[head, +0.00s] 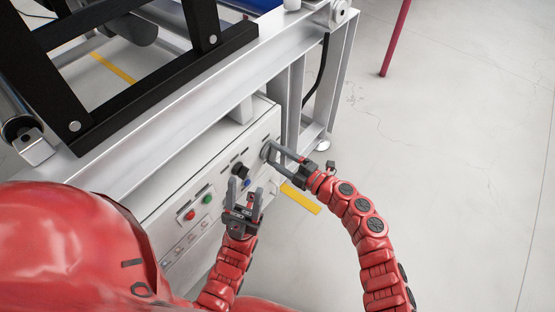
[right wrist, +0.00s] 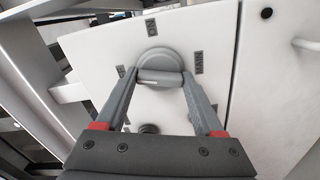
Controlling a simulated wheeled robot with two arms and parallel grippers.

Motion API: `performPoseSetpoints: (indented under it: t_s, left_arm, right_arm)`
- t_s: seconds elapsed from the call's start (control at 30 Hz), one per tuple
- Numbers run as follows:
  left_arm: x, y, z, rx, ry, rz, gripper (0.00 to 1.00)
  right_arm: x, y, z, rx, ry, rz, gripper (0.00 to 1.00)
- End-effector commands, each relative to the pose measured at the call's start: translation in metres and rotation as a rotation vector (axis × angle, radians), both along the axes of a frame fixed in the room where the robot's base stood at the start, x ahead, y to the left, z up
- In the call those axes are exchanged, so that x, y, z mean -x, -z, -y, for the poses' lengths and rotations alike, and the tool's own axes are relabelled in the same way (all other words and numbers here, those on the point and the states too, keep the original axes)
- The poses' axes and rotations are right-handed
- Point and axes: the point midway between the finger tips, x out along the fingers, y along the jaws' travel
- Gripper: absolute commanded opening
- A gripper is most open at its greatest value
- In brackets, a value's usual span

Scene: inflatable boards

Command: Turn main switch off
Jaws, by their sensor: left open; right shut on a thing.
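The main switch is a grey round rotary knob (right wrist: 160,58) with a raised bar handle (right wrist: 160,78), on a white panel. The bar lies crosswise in the right wrist view, between my fingertips. My right gripper (right wrist: 161,80) is shut on the handle, one finger at each end. In the head view the switch (head: 265,152) sits at the panel's upper right, partly covered by my right gripper (head: 271,150). My left gripper (head: 244,190) is open and empty in front of the panel.
The control panel (head: 176,198) carries a red button (head: 190,214), a green button (head: 207,199), a black knob (head: 240,170) and a blue button (head: 246,183). A metal machine frame (head: 180,120) stands above it. Open floor (head: 450,150) lies to the right.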

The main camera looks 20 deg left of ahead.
Motion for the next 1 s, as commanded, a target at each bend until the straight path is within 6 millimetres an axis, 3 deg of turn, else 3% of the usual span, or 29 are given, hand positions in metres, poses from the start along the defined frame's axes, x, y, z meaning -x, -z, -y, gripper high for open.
performPoseSetpoints:
  t_s: [0.4,1.0]
  left_arm:
    - [0.004,0.019,0.000,-0.029,-0.001,0.024,0.50]
    - [0.005,0.021,0.000,-0.035,-0.001,0.031,0.50]
  right_arm:
    - [0.000,0.003,0.000,0.084,-0.002,0.225,0.14]
    - [0.000,0.002,0.001,0.103,0.000,0.275,0.14]
